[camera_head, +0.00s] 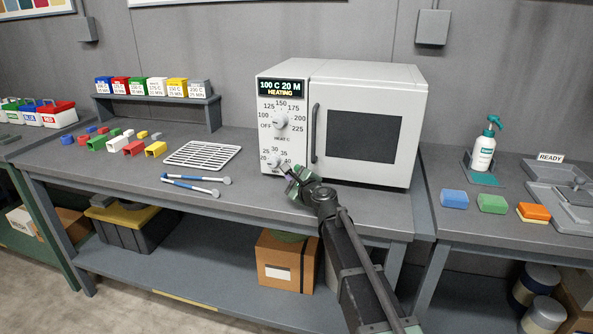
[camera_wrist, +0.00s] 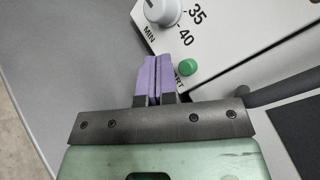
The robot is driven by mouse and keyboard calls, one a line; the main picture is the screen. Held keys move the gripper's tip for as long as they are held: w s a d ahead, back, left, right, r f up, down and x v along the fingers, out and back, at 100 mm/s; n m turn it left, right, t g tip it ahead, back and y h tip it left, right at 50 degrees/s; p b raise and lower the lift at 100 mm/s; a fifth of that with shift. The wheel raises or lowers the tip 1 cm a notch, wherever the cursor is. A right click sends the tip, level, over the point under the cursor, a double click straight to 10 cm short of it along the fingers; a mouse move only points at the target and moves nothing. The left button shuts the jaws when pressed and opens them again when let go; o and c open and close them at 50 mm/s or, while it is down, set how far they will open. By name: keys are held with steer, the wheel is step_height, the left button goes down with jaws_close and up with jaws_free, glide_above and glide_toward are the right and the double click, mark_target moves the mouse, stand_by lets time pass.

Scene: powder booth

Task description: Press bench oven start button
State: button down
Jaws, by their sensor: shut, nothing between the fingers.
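The white bench oven (camera_head: 365,82) stands on the grey bench with its door shut. Its display (camera_head: 281,88) reads "100 C 20 M HEATING". The temperature knob (camera_head: 280,121) is above the minutes knob (camera_head: 274,161), which also shows in the wrist view (camera_wrist: 163,10). My gripper (camera_head: 287,169) is at the lower front of the panel. In the wrist view my gripper's purple fingertips (camera_wrist: 153,62) are together, empty, just left of the button. I cannot tell whether they touch the panel.
A white rack (camera_head: 203,154) and two blue-handled tools (camera_head: 197,185) lie left of the oven. Small coloured blocks (camera_head: 115,142) and a shelf of labelled bins (camera_head: 155,101) are farther left. A spray bottle (camera_head: 483,150) stands on the right bench. The door handle (camera_head: 315,133) sticks out beside the panel.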

steer(key=shift+s+a, duration=0.2)
steer(key=shift+s, duration=0.6)
steer(key=shift+s+a, duration=0.15)
steer(key=shift+s, duration=0.6)
